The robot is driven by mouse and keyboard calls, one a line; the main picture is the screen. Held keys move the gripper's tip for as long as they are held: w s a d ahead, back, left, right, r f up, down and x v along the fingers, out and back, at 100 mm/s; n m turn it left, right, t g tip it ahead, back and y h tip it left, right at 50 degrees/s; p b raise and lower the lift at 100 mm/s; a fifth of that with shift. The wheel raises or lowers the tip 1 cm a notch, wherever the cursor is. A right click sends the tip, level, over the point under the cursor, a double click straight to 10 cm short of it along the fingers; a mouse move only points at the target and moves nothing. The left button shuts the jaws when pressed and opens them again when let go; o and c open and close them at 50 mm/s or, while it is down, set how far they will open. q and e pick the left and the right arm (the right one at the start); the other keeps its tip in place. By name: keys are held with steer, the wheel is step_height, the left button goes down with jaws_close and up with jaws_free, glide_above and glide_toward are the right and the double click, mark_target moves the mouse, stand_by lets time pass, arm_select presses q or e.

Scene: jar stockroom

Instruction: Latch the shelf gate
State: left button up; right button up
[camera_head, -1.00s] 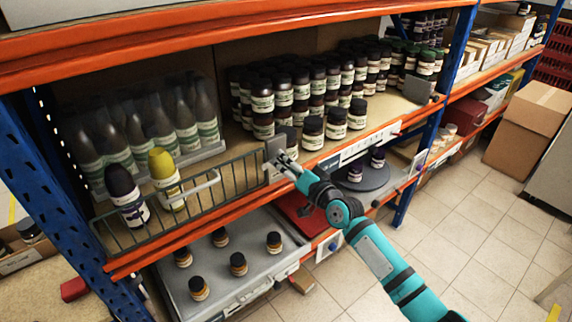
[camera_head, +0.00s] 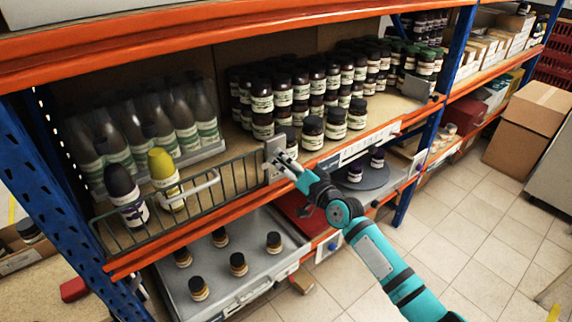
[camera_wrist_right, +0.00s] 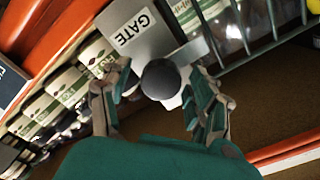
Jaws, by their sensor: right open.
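In the right wrist view the plate (camera_wrist_right: 142,40) reads "GATE" and carries a dark round knob (camera_wrist_right: 161,79). My right gripper (camera_head: 284,161) is at the plate; in the right wrist view its open fingers (camera_wrist_right: 160,98) stand either side of the knob. Whether they touch it I cannot tell. My left gripper is not in view.
Behind the gate stand clear bottles (camera_head: 185,125), a dark-capped bottle (camera_head: 126,196) and a yellow-capped bottle (camera_head: 166,179). Dark jars (camera_head: 312,133) crowd the shelf to the right. A grey tray (camera_head: 215,262) with several jars is below.

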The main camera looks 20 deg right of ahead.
steer(key=shift+s, duration=0.2)
steer(key=v, duration=1.1)
steer(key=shift+s+d, duration=0.15)
steer(key=shift+s, duration=0.2)
steer(key=s+d+f+n+g+h+b, duration=0.1)
steer(key=s+d+f+g+h, duration=0.15)
steer(key=f, duration=1.05)
steer(key=s+d+f+g+h, duration=0.15)
steer(key=s+f, duration=0.25)
steer(key=f, duration=0.8)
steer(key=s+d+f+n+g+h+b, duration=0.1)
steer(key=s+f+g, duration=0.25)
steer(key=f, duration=0.95)
steer(key=s+a+f+n+g+h+b, duration=0.1)
steer(key=s+a+f+n+g, duration=0.2)
steer(key=s+f, duration=1.5)
steer(key=s+a+f+n+g, duration=0.1)
steer(key=s+f+g, duration=0.1)
steer(key=s, duration=0.8)
steer(key=s+a+f+n+g, duration=0.1)
steer(key=s+f+n+g, duration=0.1)
steer(key=s, duration=0.9)
step_height(320, 180, down, 3)
steer(key=shift+a+r+n+g+b, duration=0.15)
steer(key=shift+a+n+g+b, duration=0.2)
steer(key=shift+g, duration=0.4)
